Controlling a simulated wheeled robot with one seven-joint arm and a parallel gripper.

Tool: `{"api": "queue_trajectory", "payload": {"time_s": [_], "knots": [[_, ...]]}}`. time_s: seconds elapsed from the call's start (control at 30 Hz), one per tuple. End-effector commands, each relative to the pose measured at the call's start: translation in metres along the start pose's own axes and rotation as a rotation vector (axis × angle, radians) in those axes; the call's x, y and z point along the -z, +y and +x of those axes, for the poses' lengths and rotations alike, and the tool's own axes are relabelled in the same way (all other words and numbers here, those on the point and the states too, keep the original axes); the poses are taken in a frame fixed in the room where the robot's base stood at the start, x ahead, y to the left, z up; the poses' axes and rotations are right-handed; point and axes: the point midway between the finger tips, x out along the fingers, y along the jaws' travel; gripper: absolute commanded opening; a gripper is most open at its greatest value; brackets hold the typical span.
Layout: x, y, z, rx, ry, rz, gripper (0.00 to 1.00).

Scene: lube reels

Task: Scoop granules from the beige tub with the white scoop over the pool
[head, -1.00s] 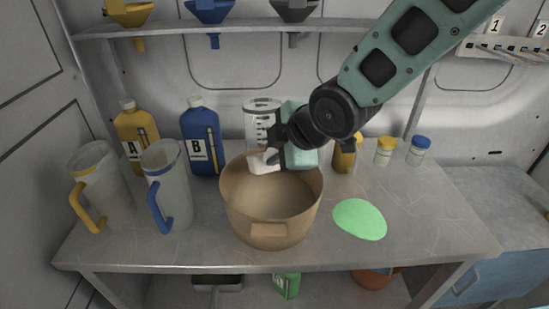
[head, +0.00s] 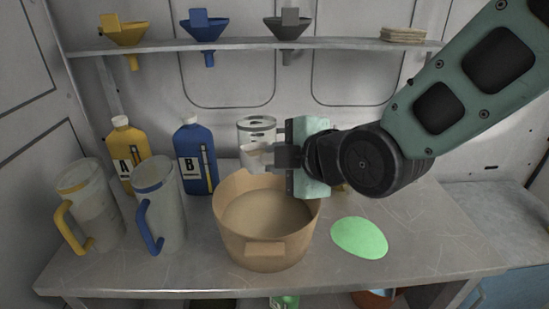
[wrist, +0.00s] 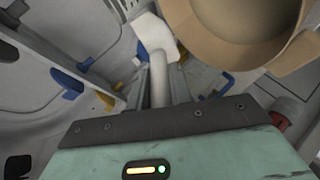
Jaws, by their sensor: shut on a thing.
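The beige tub (head: 265,250) stands upright at the front middle of the table, with a tan floor or fill inside. Its rim also shows at the upper right of the wrist view (wrist: 250,55). My gripper (head: 284,156) is shut on the handle of the white scoop (head: 254,158), which is held near the tub's far rim, in front of the white canister. The scoop's head and handle show in the wrist view (wrist: 156,42). I cannot tell what the scoop holds. The flat green pool (head: 358,237) lies on the table right of the tub.
Two clear jugs, yellow-handled (head: 88,210) and blue-handled (head: 160,208), stand left of the tub. Behind them are yellow bottle A (head: 128,155) and blue bottle B (head: 196,158). Funnels hang on the shelf (head: 245,46) above. The table's right side is clear.

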Motion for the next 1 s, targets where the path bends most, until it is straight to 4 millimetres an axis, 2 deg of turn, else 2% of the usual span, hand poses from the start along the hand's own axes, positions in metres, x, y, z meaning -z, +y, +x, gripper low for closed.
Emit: {"api": "queue_trajectory", "payload": {"time_s": [0.5, 1.0], "knots": [[0.013, 0.021, -0.03, -0.128, 0.028, -0.033, 0.0], [0.014, 0.024, -0.034, -0.144, 0.03, -0.038, 0.0]]}}
